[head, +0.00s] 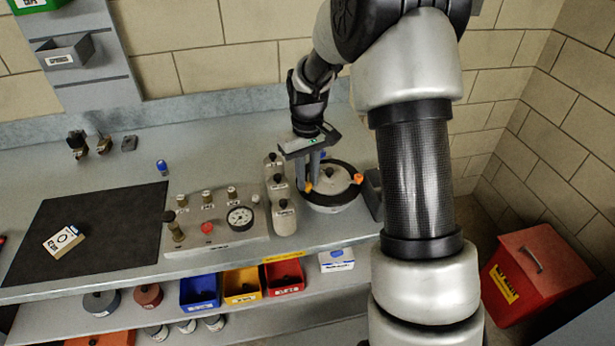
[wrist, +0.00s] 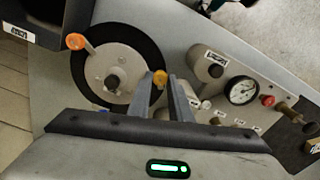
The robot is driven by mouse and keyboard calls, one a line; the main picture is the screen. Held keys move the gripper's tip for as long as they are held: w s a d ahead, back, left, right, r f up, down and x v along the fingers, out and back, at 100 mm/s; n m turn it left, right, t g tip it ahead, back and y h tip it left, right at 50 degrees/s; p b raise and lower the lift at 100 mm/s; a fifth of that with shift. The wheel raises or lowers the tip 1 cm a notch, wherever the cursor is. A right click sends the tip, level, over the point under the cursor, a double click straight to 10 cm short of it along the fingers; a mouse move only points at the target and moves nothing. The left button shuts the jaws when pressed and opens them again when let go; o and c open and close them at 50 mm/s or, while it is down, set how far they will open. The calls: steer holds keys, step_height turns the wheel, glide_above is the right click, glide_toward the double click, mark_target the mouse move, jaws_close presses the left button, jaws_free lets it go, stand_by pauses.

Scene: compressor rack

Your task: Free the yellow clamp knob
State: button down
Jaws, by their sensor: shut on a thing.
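The yellow clamp knob (head: 308,187) is at the left front rim of a round vessel (head: 334,207) with a metal lid and a dark ring. My gripper (head: 312,179) points down over that rim, its fingers shut on the knob. In the wrist view the yellow knob (wrist: 160,76) shows at the tips of the two narrow fingers, at the right edge of the lid (wrist: 108,73). An orange knob (wrist: 75,41) sits elsewhere on the rim, clear of my fingers. The fingers hide part of the yellow knob and whatever is under it.
Several pale bottles (head: 283,218) stand close left of the vessel. Beyond them is a valve panel with a gauge (head: 240,217) and a red button (head: 207,227). A dark mat (head: 100,225) with a small box (head: 63,240) lies further left. A red bin (head: 535,270) stands at right.

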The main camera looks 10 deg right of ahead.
mark_target(307, 184)
steer(key=shift+n, duration=0.3)
stand_by(0.4)
steer(key=c, duration=1.6)
jaws_free()
step_height(307, 184, up, 18)
steer(key=shift+f+p, duration=0.25)
steer(key=shift+p, duration=0.2)
